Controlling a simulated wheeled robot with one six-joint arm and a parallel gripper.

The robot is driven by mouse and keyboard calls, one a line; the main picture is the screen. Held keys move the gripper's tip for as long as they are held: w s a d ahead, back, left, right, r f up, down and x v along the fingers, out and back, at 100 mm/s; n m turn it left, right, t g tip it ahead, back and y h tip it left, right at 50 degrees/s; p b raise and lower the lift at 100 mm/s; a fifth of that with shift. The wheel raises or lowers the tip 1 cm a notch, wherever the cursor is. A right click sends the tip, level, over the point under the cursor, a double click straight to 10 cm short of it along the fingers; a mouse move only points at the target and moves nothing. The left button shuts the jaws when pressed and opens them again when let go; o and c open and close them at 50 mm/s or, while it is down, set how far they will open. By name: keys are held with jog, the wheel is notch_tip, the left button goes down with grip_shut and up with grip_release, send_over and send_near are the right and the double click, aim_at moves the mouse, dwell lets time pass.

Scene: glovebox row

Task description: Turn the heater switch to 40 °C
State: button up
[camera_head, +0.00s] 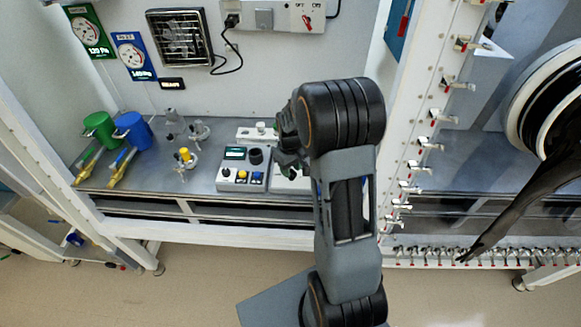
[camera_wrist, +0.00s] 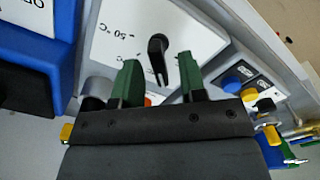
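The switch (camera_wrist: 158,55) is a black pointer knob on a pale panel (camera_wrist: 110,30) in the wrist view. An upside-down "50 °C" mark shows beside it; a 40 °C mark is not readable. My gripper (camera_wrist: 161,78) is open, with its two green fingertips apart. The knob appears between and just beyond the fingertips; I cannot tell whether they touch it. In the head view my gripper (camera_head: 289,163) is over the bench beside a pale box (camera_head: 287,185), and my arm hides most of that box.
A grey control box (camera_head: 240,178) with coloured buttons stands just left of my gripper. A blue box (camera_wrist: 30,60) is close at the wrist view's left. Valves, a green canister (camera_head: 100,125) and a blue canister (camera_head: 133,128) stand farther left. A white frame post (camera_head: 400,130) rises at right.

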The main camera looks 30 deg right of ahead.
jog(key=shift+c, duration=0.2)
grip_shut()
jog(key=m+b, duration=0.1)
jog(key=m, duration=0.1)
jog(key=shift+d+m, duration=0.1)
jog(key=shift+m, duration=0.3)
jog(key=shift+m+b, duration=0.7)
jog(key=shift+m, duration=1.1)
jog(key=shift+o, duration=0.2)
grip_release()
